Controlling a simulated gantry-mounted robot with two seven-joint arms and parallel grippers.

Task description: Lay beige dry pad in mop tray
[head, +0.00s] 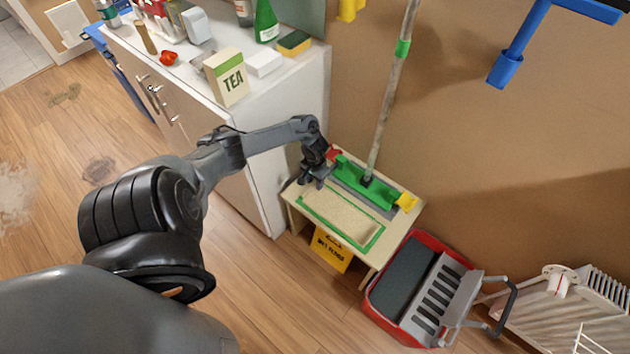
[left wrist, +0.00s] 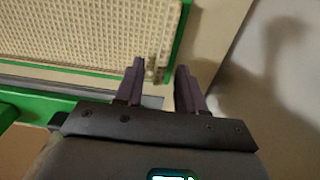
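A beige textured pad (head: 341,217) lies flat within a green rim (head: 323,227) on a small pale table (head: 290,194). The rim looks like a shallow tray, but I cannot tell whether it is separate from the pad. In the left wrist view the pad (left wrist: 75,35) fills the top left, with the green rim (left wrist: 180,42) beside it. My left gripper (head: 316,182) is over the table at the pad's upper left corner. Its two fingers (left wrist: 160,88) are apart, close to the pad's corner; no grip on it shows. My right gripper is out of view.
A green mop head (head: 367,184) with an upright handle (head: 391,95) stands behind the pad. A yellow sign (head: 331,250) is below the table. A red bucket (head: 372,300) stands at right. A cluttered cabinet (head: 283,120) is at left.

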